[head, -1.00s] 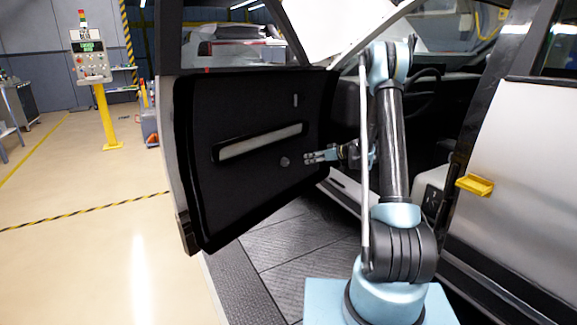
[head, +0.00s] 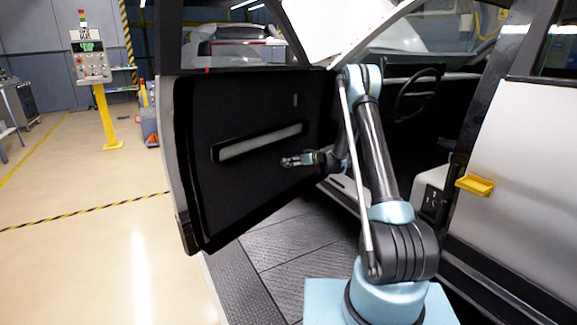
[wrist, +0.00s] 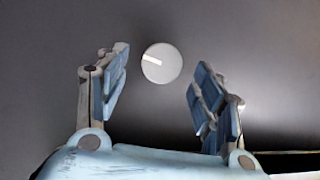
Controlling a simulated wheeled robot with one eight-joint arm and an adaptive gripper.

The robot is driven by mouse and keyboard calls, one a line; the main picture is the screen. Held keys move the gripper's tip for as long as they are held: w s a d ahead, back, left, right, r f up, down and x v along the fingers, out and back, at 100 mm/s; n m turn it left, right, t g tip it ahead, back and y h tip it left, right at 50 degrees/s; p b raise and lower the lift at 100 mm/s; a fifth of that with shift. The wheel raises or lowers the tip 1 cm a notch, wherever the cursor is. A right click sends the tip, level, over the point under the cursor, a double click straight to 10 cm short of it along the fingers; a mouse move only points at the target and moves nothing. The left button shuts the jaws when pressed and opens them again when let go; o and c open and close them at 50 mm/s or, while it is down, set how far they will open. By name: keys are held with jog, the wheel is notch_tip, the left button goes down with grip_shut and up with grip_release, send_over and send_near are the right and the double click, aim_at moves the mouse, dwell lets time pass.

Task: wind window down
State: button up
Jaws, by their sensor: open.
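The open car door's black inner panel (head: 252,185) stands left of my arm in the head view. A round grey knob with a pale stripe (wrist: 161,63) sits on the panel, and it is hidden behind my gripper in the head view. My gripper (head: 291,161) is open and points at the panel. In the wrist view its two fingers lie left and right of the knob, with nothing held. I cannot tell whether they touch it. The door's window opening (head: 225,45) is above the panel; the glass edge cannot be made out.
A long pale-faced door recess (head: 260,141) lies just above my gripper. The car body with its steering wheel (head: 418,95) and a yellow handle (head: 475,184) is to the right. A yellow-posted control panel (head: 92,60) stands at the back left. Floor left of the door is clear.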

jog(key=shift+x, duration=1.8)
jog(key=shift+c, duration=0.2)
jog(key=c, duration=1)
